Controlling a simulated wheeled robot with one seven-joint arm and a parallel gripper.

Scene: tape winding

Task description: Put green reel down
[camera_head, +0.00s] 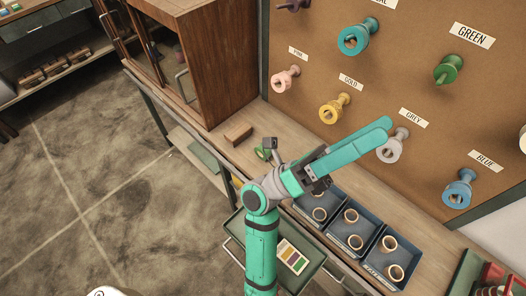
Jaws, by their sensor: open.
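A small green reel (262,153) shows on the wooden bench (262,117), just left of my wrist and partly covered by it. A green holder (448,69) sticks out of the brown board (400,75) under the label GREEN, at the upper right.
A wooden block (238,133) lies left of the reel, beside a wooden cabinet (222,70). Dark trays (362,221) with tan rings stand right of my arm. A green tray (308,271) with a colour card (292,256) sits below the bench. Coloured holders line the board.

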